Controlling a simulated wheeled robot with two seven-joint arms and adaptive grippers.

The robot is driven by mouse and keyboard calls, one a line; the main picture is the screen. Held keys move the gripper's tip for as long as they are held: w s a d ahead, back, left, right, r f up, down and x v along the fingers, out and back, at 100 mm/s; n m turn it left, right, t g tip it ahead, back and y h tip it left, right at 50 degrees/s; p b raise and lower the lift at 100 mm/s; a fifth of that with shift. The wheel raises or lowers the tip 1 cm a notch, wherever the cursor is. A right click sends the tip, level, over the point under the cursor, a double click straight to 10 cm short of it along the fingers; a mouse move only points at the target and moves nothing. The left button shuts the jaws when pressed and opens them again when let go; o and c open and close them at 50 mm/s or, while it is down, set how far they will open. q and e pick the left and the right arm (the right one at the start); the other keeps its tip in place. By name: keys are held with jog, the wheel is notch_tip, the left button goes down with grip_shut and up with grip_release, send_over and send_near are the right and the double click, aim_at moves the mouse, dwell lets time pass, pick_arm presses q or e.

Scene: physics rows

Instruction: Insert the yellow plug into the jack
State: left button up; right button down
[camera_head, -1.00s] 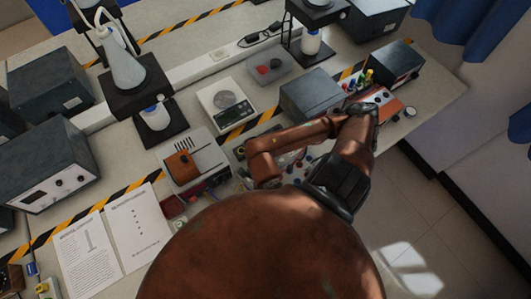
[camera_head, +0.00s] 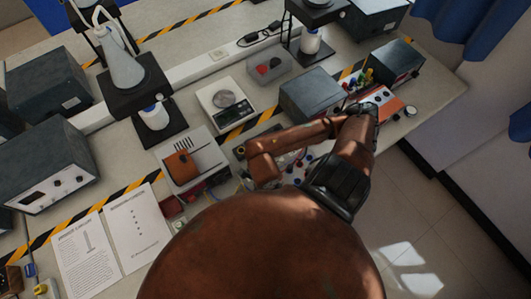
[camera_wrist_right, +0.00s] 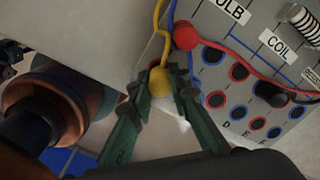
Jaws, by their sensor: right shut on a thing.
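In the right wrist view my right gripper (camera_wrist_right: 163,86) has its green fingers closed around the round yellow plug (camera_wrist_right: 159,80). A yellow cable runs up from the plug. The jack board (camera_wrist_right: 213,28) is to the right, with red-ringed and blue-ringed jacks and labels such as COIL. The plug is beside the board's left edge in the picture; its tip is hidden, and I cannot tell its height over the board. In the head view my right arm covers the gripper and the plug. My left gripper is not in view.
A red plug (camera_wrist_right: 186,35) with a red cable and a black plug (camera_wrist_right: 270,94) are on the board. In the head view, a grey box (camera_head: 310,95), a scale (camera_head: 222,112) and an orange-topped device (camera_head: 183,165) stand near my arm.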

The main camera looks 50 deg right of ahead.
jog(key=shift+f+b, duration=0.6)
jog(key=shift+f, duration=0.05)
dwell(0.3)
jog(key=c, duration=1.7)
grip_release()
jog(key=shift+c, duration=0.2)
jog(key=shift+o, duration=0.7)
jog(key=shift+o, duration=1.4)
jog(key=shift+r, duration=0.15)
jog(key=shift+r+p, duration=3)
jog(key=shift+r, duration=0.15)
